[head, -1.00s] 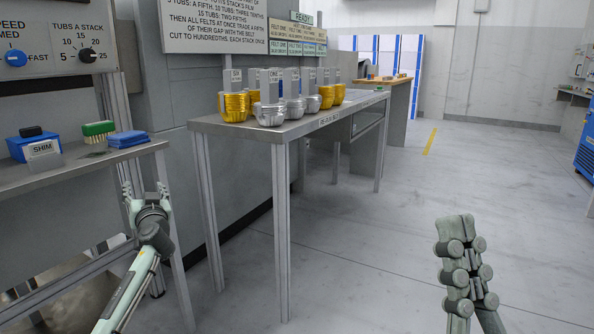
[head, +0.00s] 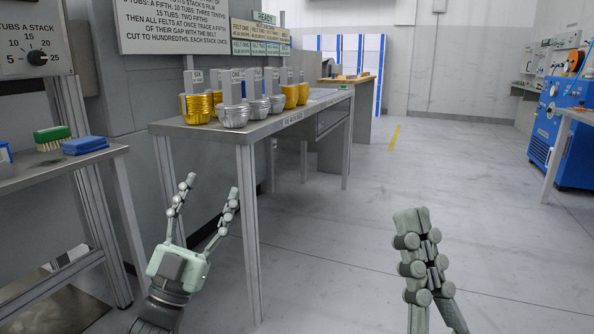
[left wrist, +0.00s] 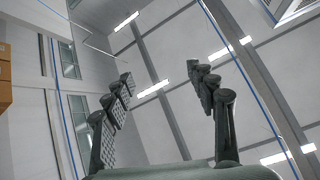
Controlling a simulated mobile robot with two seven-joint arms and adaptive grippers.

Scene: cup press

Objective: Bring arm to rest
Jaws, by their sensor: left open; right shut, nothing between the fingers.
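My left gripper (head: 208,203) is open and empty in the head view. It points up in front of the near legs of the steel table and touches nothing that I can see. In the left wrist view its two fingers (left wrist: 168,90) stand apart, with only ceiling and wall behind them. My right gripper (head: 416,220) is shut and empty, pointing up over the open floor at the lower right of the head view.
A steel table (head: 260,129) bears several stacks of gold cups (head: 196,108) and silver cups (head: 234,116). A side bench (head: 60,171) at left holds a green brush (head: 52,134) and a blue block (head: 86,145). A blue machine (head: 562,115) stands far right. The middle floor is clear.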

